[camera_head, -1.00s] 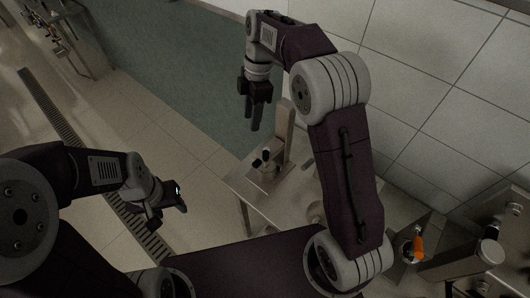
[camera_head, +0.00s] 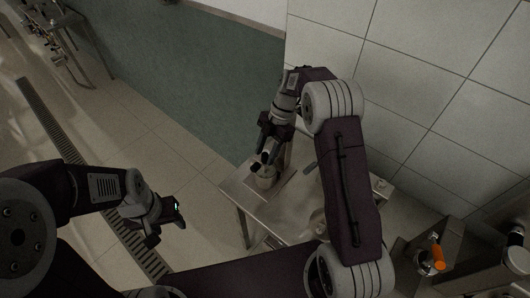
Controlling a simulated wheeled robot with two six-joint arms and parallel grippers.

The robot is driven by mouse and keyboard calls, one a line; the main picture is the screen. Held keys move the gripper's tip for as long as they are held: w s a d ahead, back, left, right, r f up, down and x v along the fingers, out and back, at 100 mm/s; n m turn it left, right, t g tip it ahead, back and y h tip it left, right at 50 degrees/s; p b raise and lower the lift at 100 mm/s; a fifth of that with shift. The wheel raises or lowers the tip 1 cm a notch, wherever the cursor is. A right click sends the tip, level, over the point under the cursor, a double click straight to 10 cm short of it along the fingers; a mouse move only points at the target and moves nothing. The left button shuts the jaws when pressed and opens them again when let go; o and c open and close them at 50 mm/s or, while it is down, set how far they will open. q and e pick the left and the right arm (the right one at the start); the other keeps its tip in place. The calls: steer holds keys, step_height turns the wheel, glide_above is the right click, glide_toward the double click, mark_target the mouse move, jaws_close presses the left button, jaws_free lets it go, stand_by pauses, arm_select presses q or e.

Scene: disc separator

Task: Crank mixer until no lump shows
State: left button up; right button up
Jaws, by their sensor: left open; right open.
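The inside of the pot is too small and covered to show any lump. My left gripper (camera_head: 167,222) is open and empty, held over the floor left of the table.
A tiled wall (camera_head: 420,80) stands behind and right of the table. A steel unit with an orange handle (camera_head: 438,256) is at the lower right. A floor drain grate (camera_head: 60,135) runs along the left. The tiled floor between is clear.

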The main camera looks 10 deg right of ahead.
steer(key=shift+s+a+f, duration=0.1)
steer(key=shift+a+f, duration=0.05)
steer(key=shift+f, duration=0.2)
steer(key=shift+s+a+f, duration=0.1)
steer(key=shift+s, duration=0.05)
jaws_close()
